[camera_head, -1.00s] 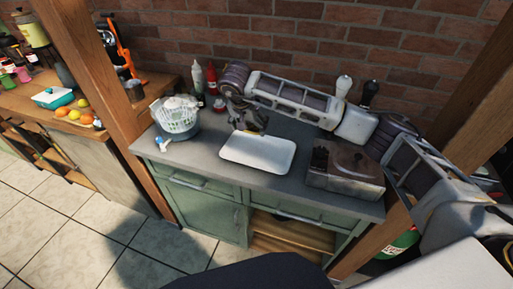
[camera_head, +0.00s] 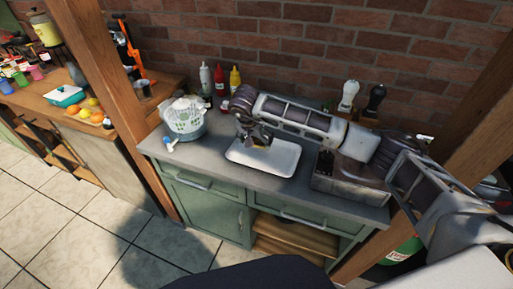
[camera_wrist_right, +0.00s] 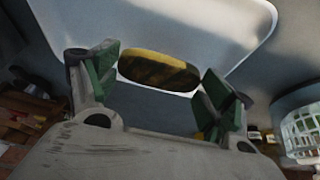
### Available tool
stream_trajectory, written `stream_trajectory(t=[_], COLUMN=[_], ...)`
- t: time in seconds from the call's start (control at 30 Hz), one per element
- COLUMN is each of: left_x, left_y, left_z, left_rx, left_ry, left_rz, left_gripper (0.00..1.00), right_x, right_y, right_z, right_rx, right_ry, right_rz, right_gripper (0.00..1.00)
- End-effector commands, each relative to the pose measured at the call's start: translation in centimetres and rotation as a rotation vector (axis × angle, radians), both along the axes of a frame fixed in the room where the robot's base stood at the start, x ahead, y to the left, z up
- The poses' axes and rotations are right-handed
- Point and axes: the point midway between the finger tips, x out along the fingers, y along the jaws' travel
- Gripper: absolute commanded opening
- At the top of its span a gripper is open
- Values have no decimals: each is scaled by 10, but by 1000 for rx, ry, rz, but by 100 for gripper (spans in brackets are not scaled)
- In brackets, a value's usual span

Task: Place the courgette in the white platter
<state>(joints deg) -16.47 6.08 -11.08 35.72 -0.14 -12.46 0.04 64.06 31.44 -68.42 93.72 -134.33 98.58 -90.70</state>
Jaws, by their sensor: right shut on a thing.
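The white platter (camera_head: 283,167) lies flat on the grey worktop and also shows in the right wrist view (camera_wrist_right: 215,22). My right gripper (camera_head: 260,143) is over the platter's far left part. It is shut on the courgette (camera_wrist_right: 158,70), which is dark green with a yellow stripe and lies across between the two green-padded fingers. In the head view the courgette is mostly hidden by the gripper. I cannot tell whether it touches the platter. My left gripper is in neither view.
A white and blue-grey colander (camera_head: 184,118) stands left of the platter. A metal box (camera_head: 345,181) stands to its right, partly under my arm. Sauce bottles (camera_head: 220,79) and two shakers (camera_head: 348,95) stand at the back by the brick wall. A wooden post (camera_head: 110,95) rises at the left.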

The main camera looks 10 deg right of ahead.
Motion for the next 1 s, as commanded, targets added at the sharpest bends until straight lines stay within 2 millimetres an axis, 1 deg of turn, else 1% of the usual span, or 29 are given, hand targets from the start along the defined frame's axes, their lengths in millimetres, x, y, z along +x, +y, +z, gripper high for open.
stream_trajectory(t=[0.1,0.5,0.57,0.8,1.0], left_x=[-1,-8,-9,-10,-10], left_y=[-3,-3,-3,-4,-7], left_z=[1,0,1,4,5], left_rx=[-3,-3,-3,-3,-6], left_ry=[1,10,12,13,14], left_rz=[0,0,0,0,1], left_gripper=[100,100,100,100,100], right_x=[0,0,0,-1,0], right_y=[0,0,0,0,0], right_z=[-5,-9,-12,-36,-44], right_rx=[-1,-1,-1,0,-1], right_ry=[-1,-1,1,3,-1], right_rz=[0,0,1,-1,0], right_gripper=[57,57,57,57,57])
